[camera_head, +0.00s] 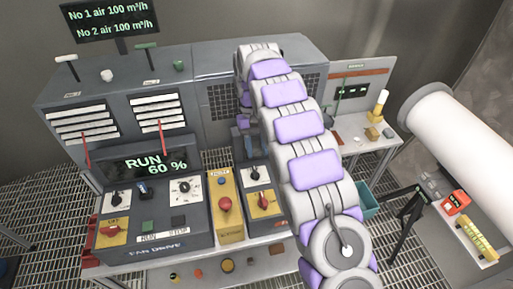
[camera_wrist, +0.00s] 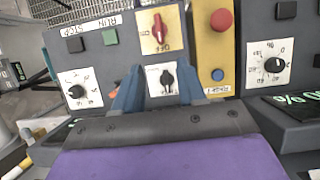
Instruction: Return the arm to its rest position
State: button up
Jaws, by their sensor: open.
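My arm (camera_head: 303,127) with purple pads reaches out over the control desk and bends down at its far end. My gripper (camera_head: 244,143) hangs low there, partly hidden by the arm, near the black knob (camera_head: 256,173) on the right-hand panel. In the wrist view my gripper (camera_wrist: 157,82) shows two blue fingers, spread apart with nothing held between them. The black knob also shows in the wrist view (camera_wrist: 167,79), in line with the gap between the fingers. A red switch (camera_wrist: 158,28) on a yellow plate lies beyond it.
A yellow box with a red button (camera_head: 225,205) stands beside the panel. The fan drive console (camera_head: 150,205) reads RUN 60 %. Grey cabinets (camera_head: 130,95) rise behind. A side table (camera_head: 375,142), a black tripod (camera_head: 406,220) and a big white pipe (camera_head: 460,145) stand on the right.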

dwell(0.3)
jog(key=s+d+r+m+t+b, duration=0.1)
jog(key=s+d+r+m+b, duration=0.2)
jog(key=s+d+b, duration=0.8)
jog(key=s+d+f+b, duration=0.1)
jog(key=s+d+f, duration=0.2)
jog(key=s, duration=1.1)
jog(key=s+d+f+t+y+b, duration=0.1)
jog(key=s+d+f, duration=0.1)
jog(key=s+f, duration=0.6)
jog(key=s, duration=0.6)
jog(key=shift+s+d+b, duration=0.3)
jog(key=shift+d, duration=0.1)
